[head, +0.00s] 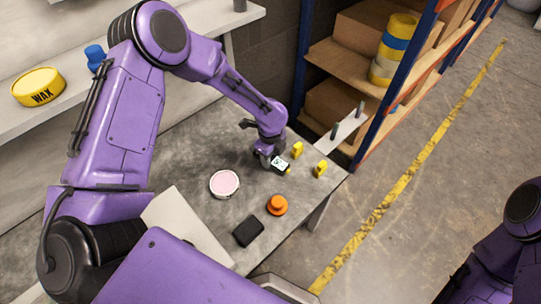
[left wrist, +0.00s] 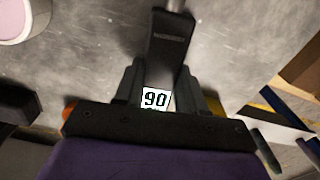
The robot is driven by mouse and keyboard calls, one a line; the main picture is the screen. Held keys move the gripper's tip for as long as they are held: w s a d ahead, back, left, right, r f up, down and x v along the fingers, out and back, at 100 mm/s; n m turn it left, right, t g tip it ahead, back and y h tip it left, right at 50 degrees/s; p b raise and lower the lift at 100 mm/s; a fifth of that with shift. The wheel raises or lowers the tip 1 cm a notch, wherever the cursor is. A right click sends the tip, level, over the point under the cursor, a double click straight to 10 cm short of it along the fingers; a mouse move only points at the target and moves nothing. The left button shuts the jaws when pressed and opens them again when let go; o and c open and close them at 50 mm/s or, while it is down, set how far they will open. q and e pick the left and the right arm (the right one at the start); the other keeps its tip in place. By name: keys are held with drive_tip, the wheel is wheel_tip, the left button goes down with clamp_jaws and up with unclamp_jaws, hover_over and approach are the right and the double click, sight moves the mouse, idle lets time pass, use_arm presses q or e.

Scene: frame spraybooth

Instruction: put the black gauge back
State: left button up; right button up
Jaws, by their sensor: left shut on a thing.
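My left gripper (head: 268,157) is above the far right part of the grey table. It is shut on the black gauge, whose white label (head: 280,163) shows just beside the fingers. In the left wrist view the black gauge (left wrist: 170,45) sticks out from between the fingers of the left gripper (left wrist: 165,90), and its white label reads "90". Whether the gauge touches the tabletop is hard to tell. My right arm shows at the lower right of the head view, but its gripper is out of view.
Two small yellow pieces (head: 297,150) (head: 320,169) stand close right of the gripper. A pink-topped round tin (head: 225,184), an orange knob-like piece (head: 277,205) and a black block (head: 248,231) sit nearer. A pale strip with two dark pegs (head: 347,124) lies beyond, by the shelving (head: 345,62).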

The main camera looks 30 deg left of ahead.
use_arm(q)
drive_tip(key=shift+f, duration=0.2)
drive_tip(key=o, duration=1.2)
drive_tip(key=shift+o, duration=0.2)
drive_tip(key=shift+r, duration=0.1)
wheel_tip(320, 180, up, 10)
drive_tip(key=p, duration=0.1)
drive_tip(key=shift+r, duration=0.2)
